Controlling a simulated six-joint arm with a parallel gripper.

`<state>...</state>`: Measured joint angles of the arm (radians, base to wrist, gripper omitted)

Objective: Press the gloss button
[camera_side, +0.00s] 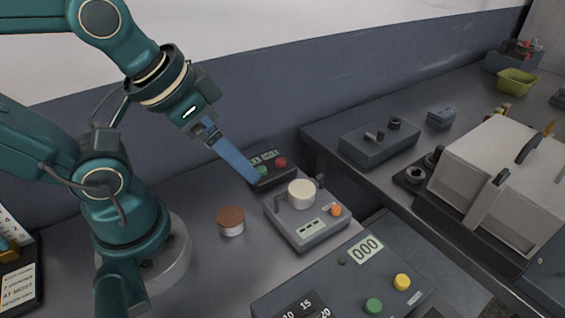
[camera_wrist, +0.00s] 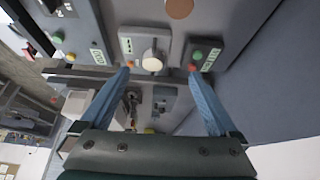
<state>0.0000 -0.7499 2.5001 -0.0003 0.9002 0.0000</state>
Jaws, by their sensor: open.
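No button label is legible as "gloss". My gripper (camera_side: 255,179) hangs with its blue fingers tilted down to the right, tips beside the dark box (camera_side: 262,184) that carries a green button and a red button (camera_side: 281,162). In the wrist view my gripper (camera_wrist: 158,74) is open and empty, its fingers wide apart. Right of the dark box in the side view, a grey device (camera_side: 306,234) carries a cream round piece (camera_side: 301,193) and an orange button (camera_side: 336,210). The cream piece (camera_wrist: 152,58) lies between the fingers in the wrist view. Contact with the dark box cannot be told.
A brown-topped round piece (camera_side: 230,220) stands left of the grey device. A larger box (camera_side: 330,275) with a "000" display, a yellow button (camera_side: 402,282) and a green button (camera_side: 373,306) is in front. Another bench at right holds a light grey machine (camera_side: 505,165).

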